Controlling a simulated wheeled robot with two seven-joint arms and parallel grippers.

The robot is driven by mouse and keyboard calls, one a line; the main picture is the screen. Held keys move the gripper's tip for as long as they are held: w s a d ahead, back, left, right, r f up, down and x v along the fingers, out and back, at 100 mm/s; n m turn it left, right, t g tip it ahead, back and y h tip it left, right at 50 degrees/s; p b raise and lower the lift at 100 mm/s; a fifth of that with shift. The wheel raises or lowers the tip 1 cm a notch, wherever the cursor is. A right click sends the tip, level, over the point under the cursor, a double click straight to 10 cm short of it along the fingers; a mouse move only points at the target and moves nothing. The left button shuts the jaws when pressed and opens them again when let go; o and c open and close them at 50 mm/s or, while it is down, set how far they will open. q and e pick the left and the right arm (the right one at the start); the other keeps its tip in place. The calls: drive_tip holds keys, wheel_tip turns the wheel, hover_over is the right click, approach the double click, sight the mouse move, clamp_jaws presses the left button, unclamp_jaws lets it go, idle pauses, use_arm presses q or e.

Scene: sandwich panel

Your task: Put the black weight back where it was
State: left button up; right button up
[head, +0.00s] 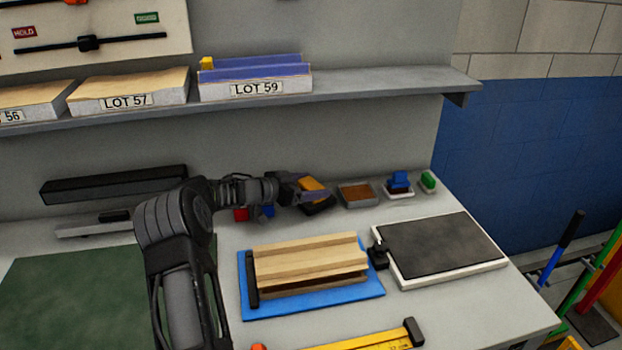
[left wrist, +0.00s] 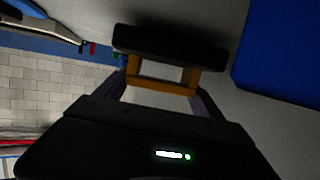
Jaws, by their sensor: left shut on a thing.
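The black weight (head: 318,206) is in my left gripper (head: 306,188), at the back of the bench, left of a small brown-filled tray. In the left wrist view the weight (left wrist: 170,48) is a dark bar with an orange handle-like part between the purple fingers of my left gripper (left wrist: 163,84). The gripper is shut on that part. I cannot tell whether the weight's underside touches the bench. A wooden panel stack (head: 310,262) lies on a blue mat (head: 347,300), with a black bar (head: 252,280) at its left end. My right gripper is out of view.
A brown-filled tray (head: 357,194), a blue item (head: 399,181) and a green item (head: 428,181) stand along the back. A dark-topped white plate (head: 440,248) lies right. Red and blue pieces sit below my left wrist. The shelf (head: 370,93) overhangs the back.

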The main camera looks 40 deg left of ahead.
use_arm(q)
drive_tip(key=shift+w+f, duration=0.1)
drive_tip(key=shift+f, duration=0.05)
drive_tip(key=shift+f, duration=0.15)
drive_tip(key=o, duration=2.1)
drive_tip(key=shift+f, duration=0.2)
drive_tip(key=shift+r, duration=0.15)
drive_tip(key=b+v, duration=0.1)
drive_tip(key=v, duration=1.1)
